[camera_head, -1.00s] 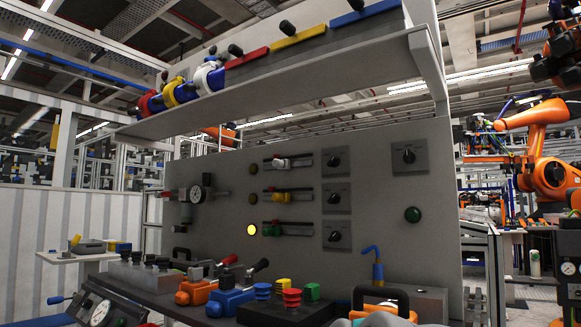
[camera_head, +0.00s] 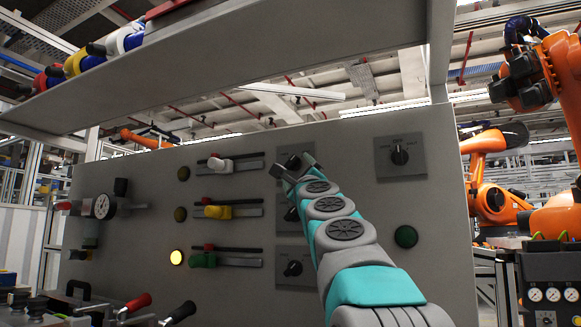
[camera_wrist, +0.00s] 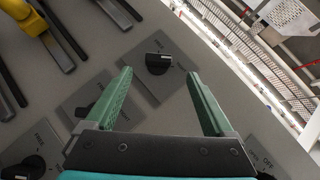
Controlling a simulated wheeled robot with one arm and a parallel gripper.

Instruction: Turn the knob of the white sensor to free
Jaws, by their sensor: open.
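The white sensor (camera_head: 220,163) sits on the top rail of the grey panel. In the same row to its right is a black rotary knob (camera_head: 292,163) on a dark plate, partly covered by my gripper (camera_head: 301,174). The wrist view shows this knob (camera_wrist: 158,62) ahead of my gripper (camera_wrist: 160,74), between the two green fingertips as seen there. My gripper is open and empty. I cannot tell whether the fingertips reach around the knob; no contact is visible.
Below are the yellow sensor (camera_head: 218,211) and green sensor (camera_head: 203,259), with a lower knob (camera_head: 293,268). One lamp (camera_head: 176,257) glows yellow. A shelf (camera_head: 250,75) overhangs the panel.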

